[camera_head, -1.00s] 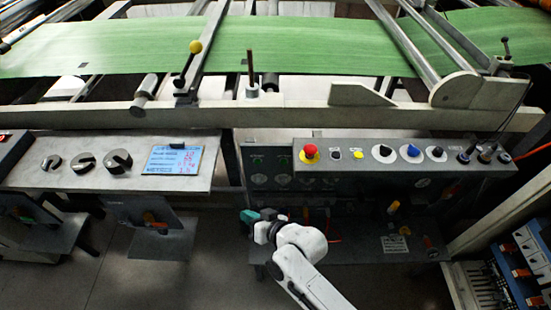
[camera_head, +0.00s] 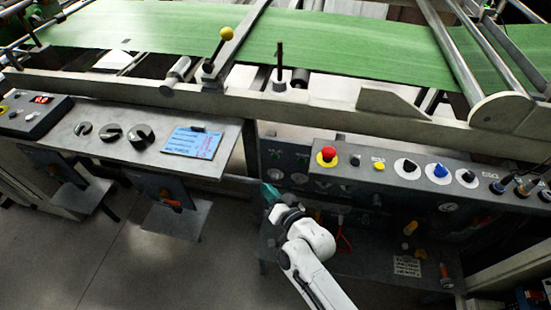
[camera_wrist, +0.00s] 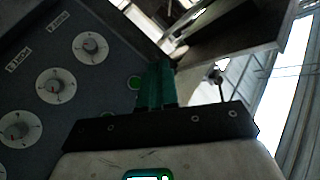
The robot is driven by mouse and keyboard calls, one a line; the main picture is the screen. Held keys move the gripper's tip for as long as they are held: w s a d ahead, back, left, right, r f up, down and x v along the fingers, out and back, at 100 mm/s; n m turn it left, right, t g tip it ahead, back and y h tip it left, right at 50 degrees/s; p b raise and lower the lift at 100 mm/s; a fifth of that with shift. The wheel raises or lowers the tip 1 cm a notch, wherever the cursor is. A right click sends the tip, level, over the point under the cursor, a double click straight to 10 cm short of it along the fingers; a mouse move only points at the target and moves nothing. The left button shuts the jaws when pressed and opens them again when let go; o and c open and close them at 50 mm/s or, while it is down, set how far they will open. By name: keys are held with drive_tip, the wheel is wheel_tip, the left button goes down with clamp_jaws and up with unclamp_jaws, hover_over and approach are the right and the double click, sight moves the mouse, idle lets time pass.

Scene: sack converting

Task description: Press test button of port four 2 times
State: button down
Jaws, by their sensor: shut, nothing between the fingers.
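My gripper (camera_head: 270,192) is shut and empty; its teal fingers point at the dark panel (camera_head: 290,180) below the control console. In the wrist view the fingers (camera_wrist: 156,85) are together, and a dark panel (camera_wrist: 110,75) with round white dials fills the left. A green round button (camera_wrist: 134,82) shows just left of the fingers in that view; I cannot tell whether they touch it. Which button belongs to port four is unclear.
The console above carries a red mushroom button (camera_head: 327,156), a yellow button (camera_head: 379,167) and several knobs. A sloping desk (camera_head: 100,155) with black knobs and a blue sheet (camera_head: 193,142) stands left. A green web (camera_head: 330,50) runs behind. Open floor (camera_head: 110,240) lies lower left.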

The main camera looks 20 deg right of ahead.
sight(275, 157)
drive_tip(key=w+d+b, duration=0.5)
drive_tip(key=w+b, duration=0.1)
drive_tip(key=b, duration=0.2)
drive_tip(key=shift+w, duration=0.3)
drive_tip(key=shift+a, duration=0.1)
idle(1.7)
drive_tip(key=shift+w+d+b, duration=0.25)
drive_tip(key=shift+w+b, duration=0.1)
drive_tip(key=shift+b, duration=0.2)
drive_tip(key=shift+w+d+b, duration=0.3)
drive_tip(key=shift+w+b, duration=0.05)
drive_tip(key=shift+b, duration=0.05)
idle(0.5)
drive_tip(key=shift+s+a, duration=0.1)
idle(0.3)
drive_tip(key=shift+s+a+p, duration=0.4)
drive_tip(key=shift+s+p, duration=0.2)
drive_tip(key=shift+p, duration=0.15)
drive_tip(key=shift+a, duration=0.1)
